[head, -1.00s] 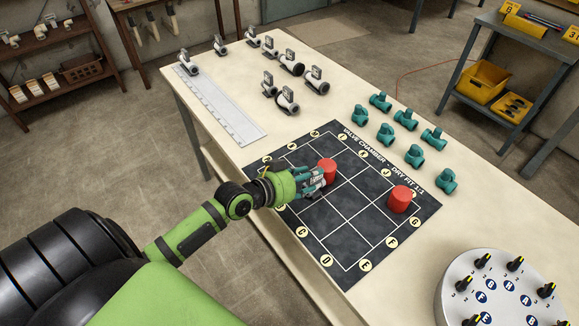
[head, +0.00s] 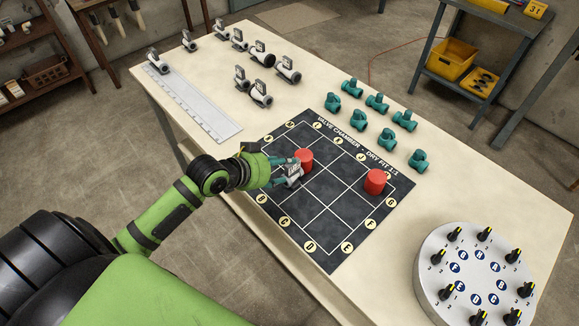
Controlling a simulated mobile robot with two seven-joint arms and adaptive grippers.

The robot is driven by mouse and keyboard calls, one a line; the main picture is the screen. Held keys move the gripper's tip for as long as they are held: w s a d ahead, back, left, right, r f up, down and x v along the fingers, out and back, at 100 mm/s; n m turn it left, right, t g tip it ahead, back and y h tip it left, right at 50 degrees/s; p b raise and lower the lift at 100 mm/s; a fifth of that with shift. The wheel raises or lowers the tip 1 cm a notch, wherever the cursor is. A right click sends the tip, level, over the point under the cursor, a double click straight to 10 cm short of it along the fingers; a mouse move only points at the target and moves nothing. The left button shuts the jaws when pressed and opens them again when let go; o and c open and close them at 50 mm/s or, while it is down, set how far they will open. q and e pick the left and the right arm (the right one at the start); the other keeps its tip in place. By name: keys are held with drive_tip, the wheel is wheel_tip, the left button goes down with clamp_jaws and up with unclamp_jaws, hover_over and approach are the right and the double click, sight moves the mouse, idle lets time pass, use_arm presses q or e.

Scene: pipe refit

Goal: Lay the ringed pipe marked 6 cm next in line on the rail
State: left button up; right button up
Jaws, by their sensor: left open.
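The white rail (head: 193,103), a long strip with marks along it, lies at the left of the table. One grey-and-white pipe piece (head: 157,64) sits at its far end. More such pieces with small tags stand to its right, such as a dark-ended one (head: 262,58) and one nearer me (head: 260,97). The tag writing is too small to read, so I cannot tell which ringed pipe is marked 6 cm. My left gripper (head: 290,175) is open over the dark mat, just in front of a red cylinder (head: 303,160), apart from all the pipes. My right gripper is out of view.
The dark gridded mat (head: 325,215) carries a second red cylinder (head: 376,181). Several teal valves (head: 387,139) stand behind it. A round knob panel (head: 430,275) is at the front right. Bare tabletop lies between the rail and the pipes.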

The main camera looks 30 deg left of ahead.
sight(290, 166)
use_arm(q)
drive_tip(key=shift+p+x, duration=0.7)
drive_tip(key=shift+x, duration=2.85)
drive_tip(key=shift+a+f, duration=0.1)
drive_tip(key=shift+s, duration=0.1)
clamp_jaws()
